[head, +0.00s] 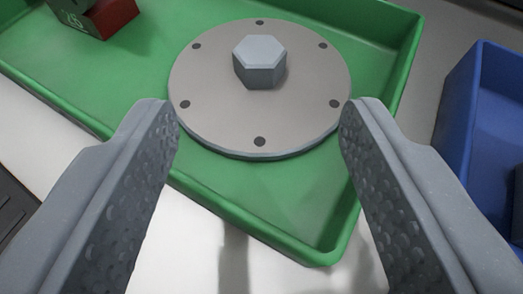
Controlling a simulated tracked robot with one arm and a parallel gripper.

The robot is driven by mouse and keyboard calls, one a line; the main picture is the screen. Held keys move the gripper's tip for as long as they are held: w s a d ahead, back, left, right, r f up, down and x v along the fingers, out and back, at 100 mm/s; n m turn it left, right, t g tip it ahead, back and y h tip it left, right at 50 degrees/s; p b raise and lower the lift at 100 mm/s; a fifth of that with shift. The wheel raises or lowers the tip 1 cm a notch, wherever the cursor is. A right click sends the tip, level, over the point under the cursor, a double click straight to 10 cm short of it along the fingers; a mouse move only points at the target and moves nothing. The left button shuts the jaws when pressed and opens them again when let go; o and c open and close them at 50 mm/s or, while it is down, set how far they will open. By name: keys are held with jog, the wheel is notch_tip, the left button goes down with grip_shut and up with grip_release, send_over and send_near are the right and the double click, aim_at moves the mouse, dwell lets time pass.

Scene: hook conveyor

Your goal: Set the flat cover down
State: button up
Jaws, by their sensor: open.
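The flat cover (218,103) is a round grey disc with several small holes near its rim and a raised hexagonal boss (260,62) at its middle. It lies flat in the green tray (345,225). My gripper (258,112) is open, with one finger on each side of the picture. The fingertips appear near the left and right edges of the cover, with nothing held between them. I cannot tell whether either fingertip touches the cover. The boss stands clear of both fingers.
A blue bin (463,105) with something dark inside stands at the right. A white surface (200,235) shows below the tray. A dark object (12,205) lies at the left edge.

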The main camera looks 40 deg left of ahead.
jog(key=shift+s+d+r, duration=0.3)
jog(key=shift+s+d, duration=0.05)
jog(key=w+d+r+m+t+h, duration=0.2)
jog(key=w+d+r+h, duration=0.15)
jog(key=d+r, duration=0.8)
jog(key=w+d+r+m+t+h, duration=0.3)
jog(key=d+r, duration=0.5)
jog(key=r, duration=0.7)
jog(key=s+d+r+m+h, duration=0.1)
jog(key=s+d+r, duration=0.2)
jog(key=r, duration=0.5)
jog(key=s+d+r+m, duration=0.1)
jog(key=s+d+r, duration=0.2)
jog(key=s+r, duration=0.2)
jog(key=s+d+r+m+h, duration=0.1)
jog(key=s+d+r, duration=0.3)
jog(key=r, duration=0.6)
jog(key=shift+s+r+m+t+h, duration=0.3)
jog(key=shift+s+r+h, duration=0.05)
jog(key=shift+s, duration=0.2)
